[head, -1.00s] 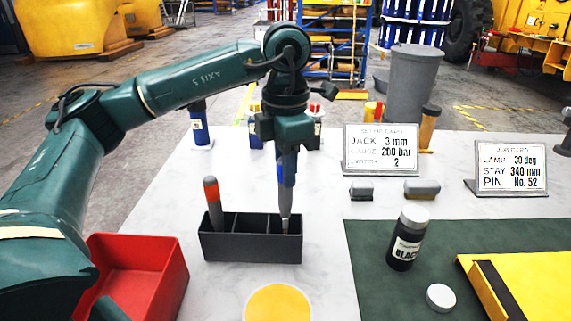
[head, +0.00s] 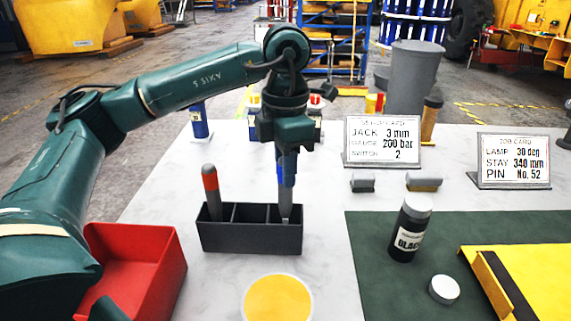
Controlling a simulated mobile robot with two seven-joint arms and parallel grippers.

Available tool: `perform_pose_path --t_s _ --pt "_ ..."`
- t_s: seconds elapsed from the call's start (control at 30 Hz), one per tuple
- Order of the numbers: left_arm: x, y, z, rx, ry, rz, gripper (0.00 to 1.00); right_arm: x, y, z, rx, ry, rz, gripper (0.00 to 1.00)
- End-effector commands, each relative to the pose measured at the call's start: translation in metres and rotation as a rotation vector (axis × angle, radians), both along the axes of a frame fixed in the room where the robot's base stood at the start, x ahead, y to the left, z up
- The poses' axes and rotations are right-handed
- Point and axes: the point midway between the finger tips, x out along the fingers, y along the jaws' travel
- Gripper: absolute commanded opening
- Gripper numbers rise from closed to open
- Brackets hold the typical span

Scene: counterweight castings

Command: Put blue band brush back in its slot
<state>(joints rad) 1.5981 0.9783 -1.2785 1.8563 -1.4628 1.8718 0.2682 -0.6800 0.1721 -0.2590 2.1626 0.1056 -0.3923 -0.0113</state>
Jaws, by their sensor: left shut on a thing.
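My left gripper (head: 287,155) is shut on the blue band brush (head: 286,200), above the right end of the dark slotted holder (head: 250,238). The brush is upright, with its blue band just under the jaws and its grey lower part reaching down into the right slot. Its bottom end is hidden by the holder's front wall. A brush with a red-orange band (head: 210,180) stands in the left slot, leaning slightly. The middle slot looks empty. My right gripper is not in view.
A red bin (head: 150,262) stands left of the holder and a yellow disc (head: 277,300) lies in front of it. A black-labelled bottle (head: 410,228) and a white lid (head: 444,289) are on the green mat (head: 375,275). Two cards (head: 383,141) stand behind.

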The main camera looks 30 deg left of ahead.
Motion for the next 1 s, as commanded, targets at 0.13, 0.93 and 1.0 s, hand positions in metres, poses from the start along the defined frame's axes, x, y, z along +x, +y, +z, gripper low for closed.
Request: perform_pose_path --t_s 0.13,0.93,1.0 --pt "0.000 0.000 -0.006 0.000 0.000 0.000 0.00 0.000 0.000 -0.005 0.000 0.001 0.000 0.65" --pt "0.000 0.000 -0.017 -0.001 -0.001 0.000 0.47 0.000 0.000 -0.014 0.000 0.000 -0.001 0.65" --pt "0.000 0.000 -0.017 -0.001 -0.001 0.000 0.47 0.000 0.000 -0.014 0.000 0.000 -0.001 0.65"
